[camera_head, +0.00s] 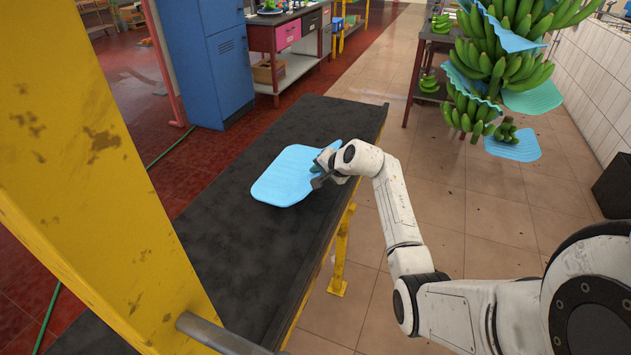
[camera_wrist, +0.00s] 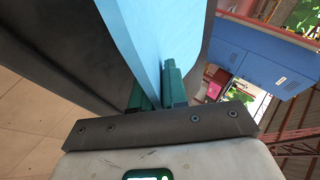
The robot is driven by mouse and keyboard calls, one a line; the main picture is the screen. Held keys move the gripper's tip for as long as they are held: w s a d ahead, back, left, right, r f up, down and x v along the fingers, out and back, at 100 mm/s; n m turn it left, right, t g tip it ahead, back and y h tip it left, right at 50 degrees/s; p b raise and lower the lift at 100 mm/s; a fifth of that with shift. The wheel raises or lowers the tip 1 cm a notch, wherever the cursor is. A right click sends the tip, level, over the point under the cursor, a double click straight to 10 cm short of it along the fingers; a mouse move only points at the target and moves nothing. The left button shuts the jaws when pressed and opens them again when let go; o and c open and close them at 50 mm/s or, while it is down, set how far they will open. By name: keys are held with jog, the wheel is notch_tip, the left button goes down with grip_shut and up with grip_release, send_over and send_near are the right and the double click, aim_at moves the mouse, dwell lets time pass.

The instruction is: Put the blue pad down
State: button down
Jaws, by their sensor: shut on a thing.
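The blue pad (camera_head: 285,177) is a flat light-blue sheet with rounded corners. In the head view it is over the black bench top (camera_head: 255,150), close to its surface; I cannot tell whether it touches. My gripper (camera_head: 323,168) is at the pad's right edge, over the bench's right side. In the wrist view the pad (camera_wrist: 150,38) stands out between the green fingers of my gripper (camera_wrist: 156,92), which are shut on it. The pad hides part of the fingers in the head view.
A yellow post (camera_head: 95,140) stands at the left, near the bench. A banana bunch (camera_head: 495,70) with other blue pads between its layers hangs at the upper right. A blue locker (camera_head: 212,60) and a desk (camera_head: 290,40) stand behind. The bench top around the pad is clear.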

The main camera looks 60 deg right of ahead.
jog(key=shift+w+f, duration=0.4)
jog(key=shift+f, duration=0.1)
jog(key=shift+w+f, duration=0.1)
jog(key=shift+f, duration=1.55)
jog(key=c, duration=1.1)
grip_release()
jog(key=shift+f, duration=0.1)
jog(key=shift+c, duration=0.2)
